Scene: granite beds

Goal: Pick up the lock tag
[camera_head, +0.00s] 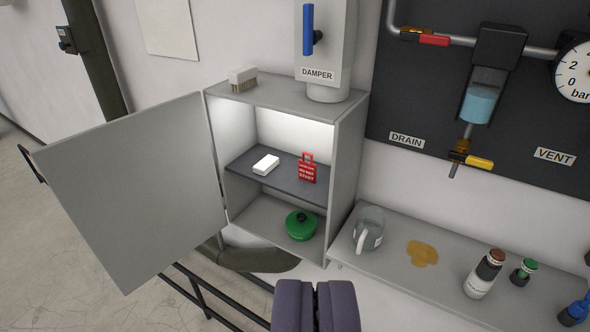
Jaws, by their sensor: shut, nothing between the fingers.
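The lock tag (307,171) is a small red tag with white lettering and a loop at its top. It stands on the dark middle shelf (242,165) inside an open grey cabinet (345,145). My gripper (316,286) shows at the bottom of the view, its two dark purple fingers shut together with nothing between them. It is outside the cabinet, lower in the picture than the tag and apart from it.
A white block (266,165) lies left of the tag; a green round object (301,226) sits below. The cabinet door (135,195) swings open to the left. A counter (405,270) at right holds a glass jug (369,229), a spill (422,253) and bottles (484,274).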

